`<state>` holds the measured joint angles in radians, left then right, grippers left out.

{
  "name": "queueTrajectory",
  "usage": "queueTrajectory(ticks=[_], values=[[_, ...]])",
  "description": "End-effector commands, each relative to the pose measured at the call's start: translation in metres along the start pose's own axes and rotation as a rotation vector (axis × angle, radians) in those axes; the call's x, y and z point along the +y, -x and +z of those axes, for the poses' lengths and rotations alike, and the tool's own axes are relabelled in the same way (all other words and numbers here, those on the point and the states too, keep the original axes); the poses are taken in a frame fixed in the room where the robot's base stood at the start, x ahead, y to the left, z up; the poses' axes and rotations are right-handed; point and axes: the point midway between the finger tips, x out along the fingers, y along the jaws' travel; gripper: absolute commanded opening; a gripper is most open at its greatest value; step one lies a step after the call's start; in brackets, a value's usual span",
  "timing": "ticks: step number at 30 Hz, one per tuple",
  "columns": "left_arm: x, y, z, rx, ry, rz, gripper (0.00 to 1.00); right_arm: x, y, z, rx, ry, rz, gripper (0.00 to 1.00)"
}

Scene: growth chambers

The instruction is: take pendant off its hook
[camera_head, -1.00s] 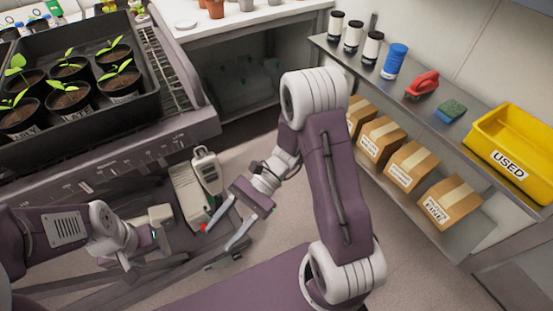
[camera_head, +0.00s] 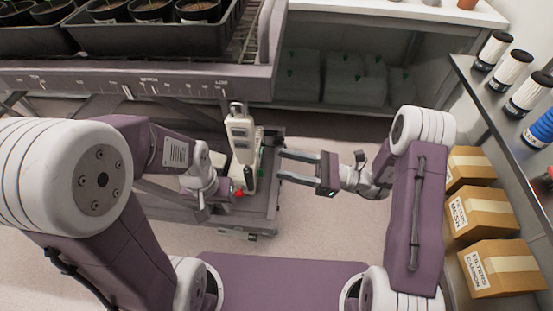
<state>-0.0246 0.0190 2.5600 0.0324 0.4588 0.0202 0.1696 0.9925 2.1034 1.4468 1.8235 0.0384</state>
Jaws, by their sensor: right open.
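My left gripper (camera_head: 236,187) is low, just left of and below the pendant, near a red button (camera_head: 239,194). Its fingers are too small and overlapped to tell whether they are open.
The cart shelf above holds a black tray (camera_head: 150,38) of potted seedlings. A shelf at right carries bottles (camera_head: 512,72) above several cardboard boxes (camera_head: 482,215). Bare floor (camera_head: 325,215) lies below my right gripper.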

Motion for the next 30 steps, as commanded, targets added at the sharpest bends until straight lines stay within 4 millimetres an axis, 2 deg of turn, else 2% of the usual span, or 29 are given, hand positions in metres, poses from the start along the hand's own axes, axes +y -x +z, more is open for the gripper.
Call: queueTrajectory(ticks=[13, 18, 24, 30], values=[[0.0, 0.004, -0.001, 0.0, 0.0, 0.0, 0.36, 0.002, -0.065, 0.0, 0.001, 0.001, 0.004, 0.47], [0.0, 0.018, -0.002, 0.0, 0.0, 0.0, 0.36, 0.002, -0.089, 0.003, 0.001, -0.001, 0.005, 0.47], [0.001, 0.023, -0.002, 0.0, 0.0, 0.0, 0.36, 0.001, -0.106, 0.001, 0.001, -0.001, 0.003, 0.47], [0.001, 0.024, -0.003, 0.0, 0.0, 0.0, 0.36, 0.0, -0.111, 0.0, 0.001, 0.0, 0.0, 0.47]])
